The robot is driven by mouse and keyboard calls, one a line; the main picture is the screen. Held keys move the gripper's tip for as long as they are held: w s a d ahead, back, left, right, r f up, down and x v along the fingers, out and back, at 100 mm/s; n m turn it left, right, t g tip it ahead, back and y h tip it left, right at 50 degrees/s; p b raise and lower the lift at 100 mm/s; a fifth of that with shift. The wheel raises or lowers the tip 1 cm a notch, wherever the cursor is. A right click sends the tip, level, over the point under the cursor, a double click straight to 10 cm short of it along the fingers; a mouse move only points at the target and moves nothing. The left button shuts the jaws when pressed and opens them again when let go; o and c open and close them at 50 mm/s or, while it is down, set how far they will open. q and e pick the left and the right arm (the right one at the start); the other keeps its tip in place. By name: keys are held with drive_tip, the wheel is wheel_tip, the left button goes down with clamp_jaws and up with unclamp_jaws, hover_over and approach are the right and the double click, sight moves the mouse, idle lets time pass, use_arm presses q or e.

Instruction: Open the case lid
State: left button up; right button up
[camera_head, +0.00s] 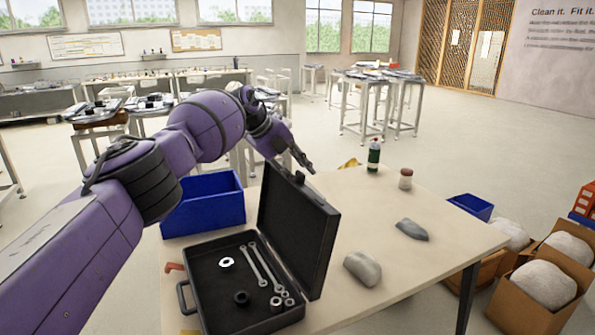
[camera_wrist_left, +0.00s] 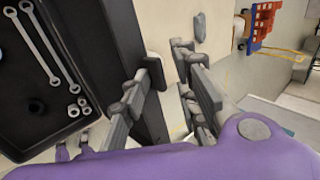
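The black case (camera_head: 245,292) lies on the table with its lid (camera_head: 298,232) standing up, roughly vertical, hinged along the case's right side. My left gripper (camera_head: 304,162) is at the lid's top edge, close to the small latch (camera_head: 299,178). In the left wrist view the gripper (camera_wrist_left: 170,100) has its fingers apart. One finger overlaps the dark lid (camera_wrist_left: 110,50), and the latch (camera_wrist_left: 153,70) shows beside that finger. I cannot tell whether it touches the lid. Wrenches (camera_head: 262,266) and small ring parts lie inside the case. My right gripper is not in view.
A blue bin (camera_head: 203,205) stands behind the case. A green bottle (camera_head: 374,155), a small jar (camera_head: 405,180), a grey stone-like lump (camera_head: 362,268) and a darker one (camera_head: 411,229) are on the table (camera_head: 440,230). The table is otherwise mostly clear right of the lid.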

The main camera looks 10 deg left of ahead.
use_arm(q)
drive_tip(key=v, duration=1.1)
drive_tip(key=shift+r, duration=0.2)
drive_tip(key=shift+a, duration=0.1)
